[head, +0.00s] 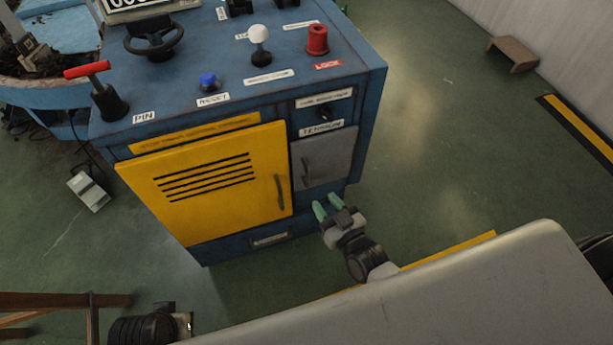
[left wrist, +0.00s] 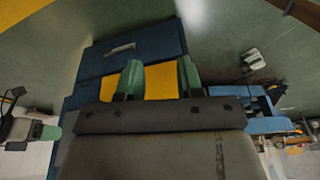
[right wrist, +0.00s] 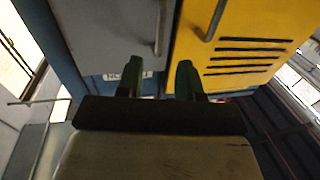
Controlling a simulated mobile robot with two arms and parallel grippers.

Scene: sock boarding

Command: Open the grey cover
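The grey cover (head: 326,160) is a small flat door on the front of the blue cabinet, right of the yellow door, and it looks closed. Its vertical handle (head: 307,170) is near its left edge. In the right wrist view the grey cover (right wrist: 110,35) and its handle (right wrist: 158,28) are close ahead. My right gripper (head: 326,208) is open and empty, just below and in front of the cover, apart from the handle. My left gripper (left wrist: 160,75) is open and empty; its fingers are not visible in the head view.
The yellow door (head: 215,185) with a handle and slots looks closed beside the cover. The cabinet top (head: 215,60) carries a red T-handle (head: 88,69), blue button (head: 208,81), white knob (head: 259,34) and red knob (head: 317,38). The floor right of the cabinet is mostly clear.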

